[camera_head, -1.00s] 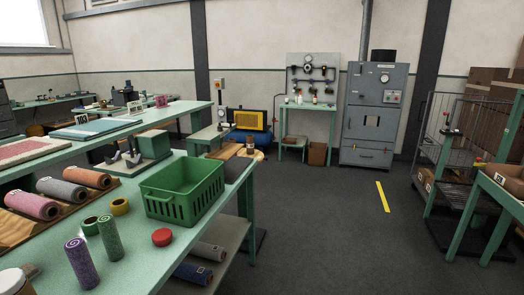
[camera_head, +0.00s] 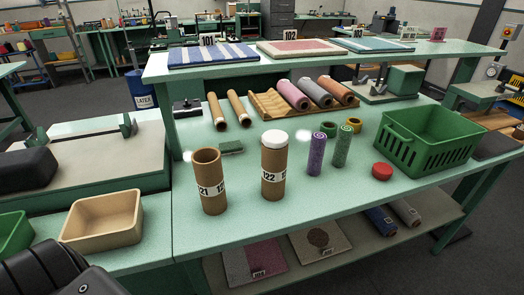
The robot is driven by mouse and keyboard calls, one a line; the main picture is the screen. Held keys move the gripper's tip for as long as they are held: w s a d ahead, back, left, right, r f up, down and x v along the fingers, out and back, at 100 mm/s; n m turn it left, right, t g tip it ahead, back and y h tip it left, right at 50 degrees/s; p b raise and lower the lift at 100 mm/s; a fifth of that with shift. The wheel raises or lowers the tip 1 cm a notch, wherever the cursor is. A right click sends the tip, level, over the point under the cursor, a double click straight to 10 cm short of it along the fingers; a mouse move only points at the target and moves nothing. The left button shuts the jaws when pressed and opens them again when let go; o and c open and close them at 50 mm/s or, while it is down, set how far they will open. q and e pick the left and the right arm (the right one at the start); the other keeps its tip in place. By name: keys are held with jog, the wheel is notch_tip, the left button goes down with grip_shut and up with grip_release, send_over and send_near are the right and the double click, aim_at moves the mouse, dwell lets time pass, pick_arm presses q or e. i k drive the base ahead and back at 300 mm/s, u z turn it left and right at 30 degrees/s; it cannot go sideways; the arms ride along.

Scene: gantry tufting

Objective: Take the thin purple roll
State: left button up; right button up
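The thin purple roll (camera_head: 316,154) stands upright on the green table (camera_head: 270,224), right of the middle of the view. A thin green roll (camera_head: 342,146) of similar size stands close to its right. A dark part of my own arm shows at the lower left corner, far from the purple roll. No gripper fingers show in the view.
Cardboard tubes labelled 121 (camera_head: 208,182) and 122 (camera_head: 273,172), the latter white-capped, stand left of the purple roll. A wooden rack (camera_head: 268,104) with several thicker rolls is behind. The table front is clear.

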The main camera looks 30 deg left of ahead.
aim_at(319, 142)
jog(key=u, duration=0.25)
jog(key=k, duration=0.6)
jog(key=z, duration=0.55)
jog(key=k, duration=0.65)
jog(key=z, duration=1.05)
jog(key=i, duration=1.8)
jog(key=u, duration=1.15)
jog(key=i, duration=0.6)
jog(key=u, duration=0.55)
